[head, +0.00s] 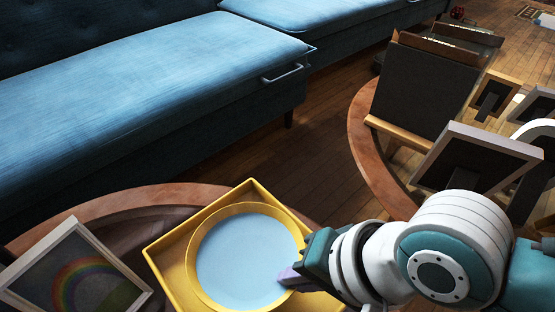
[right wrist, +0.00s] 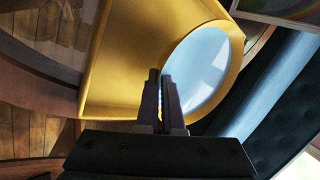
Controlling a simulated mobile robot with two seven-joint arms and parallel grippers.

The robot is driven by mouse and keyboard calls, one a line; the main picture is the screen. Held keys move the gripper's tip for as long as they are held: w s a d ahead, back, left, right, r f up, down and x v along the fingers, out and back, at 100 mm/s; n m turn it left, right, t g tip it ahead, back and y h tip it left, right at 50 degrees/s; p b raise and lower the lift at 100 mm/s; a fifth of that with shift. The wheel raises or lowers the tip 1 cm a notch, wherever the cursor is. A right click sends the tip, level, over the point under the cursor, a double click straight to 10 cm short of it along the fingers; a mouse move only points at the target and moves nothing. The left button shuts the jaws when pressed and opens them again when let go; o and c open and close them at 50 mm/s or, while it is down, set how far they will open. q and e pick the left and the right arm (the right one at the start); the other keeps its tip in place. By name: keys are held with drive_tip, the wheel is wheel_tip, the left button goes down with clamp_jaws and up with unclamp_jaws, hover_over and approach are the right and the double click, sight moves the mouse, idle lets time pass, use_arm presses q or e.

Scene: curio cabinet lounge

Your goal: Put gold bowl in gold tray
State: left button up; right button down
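The gold bowl (head: 205,289), with a pale blue inside, is over the gold tray (head: 167,243) in the head view. Its rim looks roughly level; whether its base touches the tray floor is hidden. The square yellow tray sits on a round wooden table. My right gripper (head: 290,277) is at the bowl's right rim, one fingertip inside it. In the right wrist view the gripper (right wrist: 163,100) has its fingers close together on the rim of the bowl (right wrist: 237,45), with the tray (right wrist: 115,65) beside it. My left gripper is not in view.
A framed rainbow picture (head: 75,272) stands left of the tray on the wooden table (head: 130,208). Several picture frames (head: 475,160) stand on another round table at right. A blue sofa (head: 150,90) lies behind, with wooden floor (head: 270,155) between.

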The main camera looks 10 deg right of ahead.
wheel_tip(320, 180, down, 3)
drive_tip(key=shift+r+b, duration=0.1)
drive_tip(key=shift+b, duration=0.65)
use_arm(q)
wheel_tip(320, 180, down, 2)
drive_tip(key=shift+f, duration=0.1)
use_arm(e)
drive_tip(key=shift+r, duration=0.1)
drive_tip(key=c, duration=1.5)
unclamp_jaws()
drive_tip(key=shift+f, duration=0.25)
drive_tip(key=o, duration=0.4)
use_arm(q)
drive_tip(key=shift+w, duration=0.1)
use_arm(e)
drive_tip(key=shift+o, duration=0.2)
